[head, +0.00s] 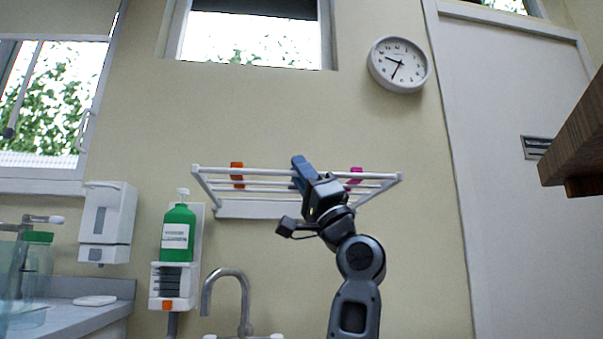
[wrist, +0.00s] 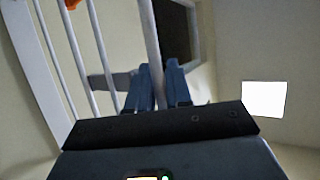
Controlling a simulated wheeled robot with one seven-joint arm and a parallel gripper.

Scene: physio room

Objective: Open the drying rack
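The white drying rack (head: 265,209) is mounted on the wall, with several thin rails between two side arms. Its frame stands out from the wall plate, and its front bar is higher in the head view than the plate. My gripper (head: 298,165) is at the middle of the front bar, its blue fingers over it. In the wrist view, one white bar of the rack (wrist: 150,30) runs between the two fingers of my gripper (wrist: 158,75), which look closed on it. The exact contact is partly hidden.
An orange clip (head: 237,174) and a pink clip (head: 355,176) hang on the rack. Below are a tap (head: 240,290), a green soap bottle (head: 178,235) and a dispenser (head: 106,222). A wooden shelf edge (head: 575,140) juts in at right. A clock (head: 399,64) hangs above.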

